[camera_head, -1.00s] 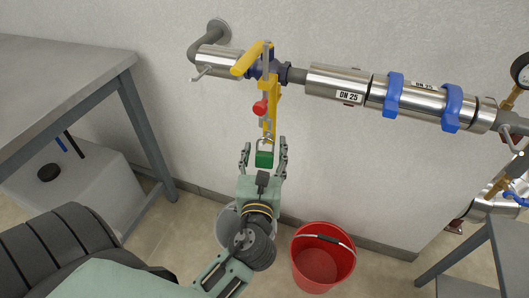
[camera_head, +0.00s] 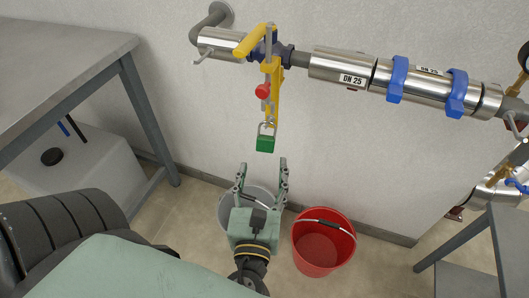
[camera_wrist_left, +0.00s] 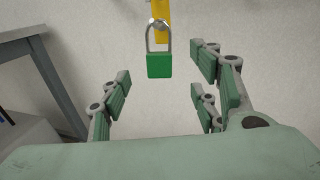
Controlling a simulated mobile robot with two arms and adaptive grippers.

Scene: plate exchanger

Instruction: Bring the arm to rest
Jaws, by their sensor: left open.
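My left gripper (camera_head: 262,172) is open and empty, below and apart from a green padlock (camera_head: 265,144). The padlock hangs by its shackle from the yellow lockout piece (camera_head: 274,92) under the valve with the yellow handle (camera_head: 252,41). In the left wrist view the padlock (camera_wrist_left: 159,66) hangs beyond the open fingers (camera_wrist_left: 160,95), with nothing between them. A red tag or knob (camera_head: 263,91) sits beside the lockout piece. My right gripper is not in view.
A grey bucket (camera_head: 226,212) stands on the floor under my gripper, partly hidden by it. A red bucket (camera_head: 318,255) stands to its right. A grey table (camera_head: 60,60) is at left, with a white container (camera_head: 85,180) beneath. Steel piping (camera_head: 340,66) runs along the wall.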

